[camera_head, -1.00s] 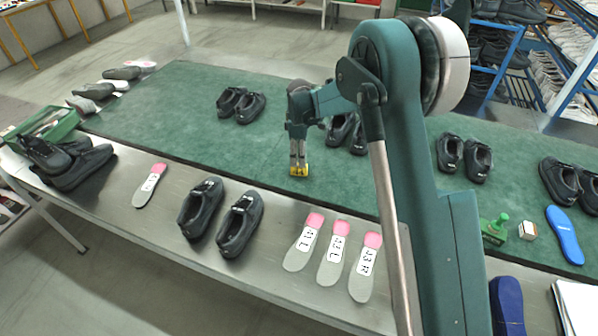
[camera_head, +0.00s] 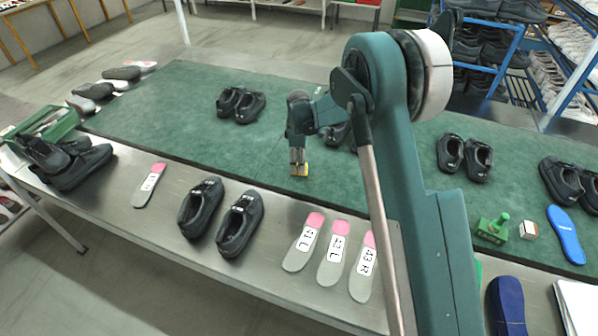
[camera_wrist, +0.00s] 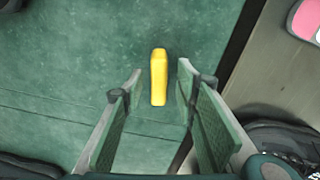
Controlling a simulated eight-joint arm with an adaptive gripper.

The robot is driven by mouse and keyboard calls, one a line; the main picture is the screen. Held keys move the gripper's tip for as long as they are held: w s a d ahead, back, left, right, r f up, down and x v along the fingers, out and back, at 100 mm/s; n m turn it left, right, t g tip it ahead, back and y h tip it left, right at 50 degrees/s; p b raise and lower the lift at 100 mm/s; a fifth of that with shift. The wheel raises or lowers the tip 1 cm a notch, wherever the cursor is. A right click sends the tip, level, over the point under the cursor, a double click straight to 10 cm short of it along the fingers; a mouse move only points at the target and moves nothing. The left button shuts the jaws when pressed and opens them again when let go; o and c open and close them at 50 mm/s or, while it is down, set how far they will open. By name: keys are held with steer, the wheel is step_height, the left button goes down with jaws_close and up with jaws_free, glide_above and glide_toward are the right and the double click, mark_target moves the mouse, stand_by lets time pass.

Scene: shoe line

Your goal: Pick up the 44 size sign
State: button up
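A small yellow sign (camera_head: 306,170) stands on the green mat near its front edge; its number cannot be read. In the wrist view the same yellow sign (camera_wrist: 158,78) shows as a narrow bar, seen from above, between the two fingers. My gripper (camera_head: 298,167) points down at the sign and partly covers it in the head view. In the wrist view my gripper (camera_wrist: 160,82) is open, with a visible gap between each finger and the sign. I cannot tell how far the fingertips are above the mat.
A pair of black shoes (camera_head: 221,218) and several pink-topped insoles (camera_head: 333,254) lie on the metal strip in front. Another black pair (camera_head: 240,104) is behind on the mat (camera_head: 170,118). A green stamp (camera_head: 493,229), small box and blue insole are at right. Mat around the sign is clear.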

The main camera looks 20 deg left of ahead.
steer(key=shift+f, duration=1.6)
steer(key=shift+c, duration=0.3)
jaws_close()
